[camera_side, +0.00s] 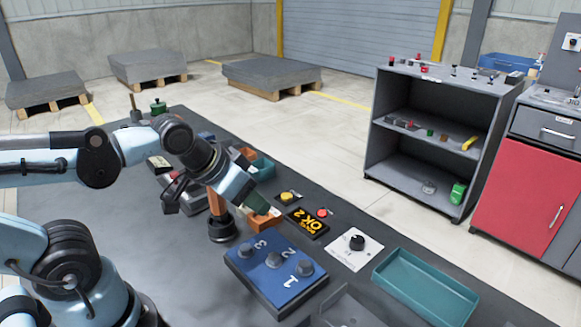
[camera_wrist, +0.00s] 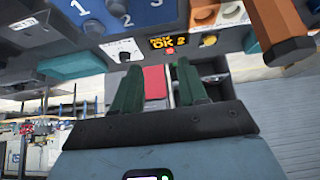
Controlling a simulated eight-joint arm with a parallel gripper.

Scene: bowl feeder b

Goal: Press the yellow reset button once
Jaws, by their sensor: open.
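The yellow button (camera_side: 287,196) sits on a small dark base on the bench, behind the OK 2 display (camera_side: 307,222) in the side view. In the wrist view the yellow button (camera_wrist: 208,40) shows in the upper part, right of the display (camera_wrist: 167,42). My gripper (camera_side: 258,203) is left of the button in the side view, apart from it, tilted down to the right. In the wrist view my gripper (camera_wrist: 157,88) shows two green fingers, spread with nothing between them.
A red button (camera_side: 322,212) sits by the display. A blue panel (camera_side: 262,285) with knobs 1, 2, 3 is in front. A white plate with a black knob (camera_side: 357,242) and a teal tray (camera_side: 398,262) stand right. An orange post (camera_side: 219,213) stands close beside my gripper.

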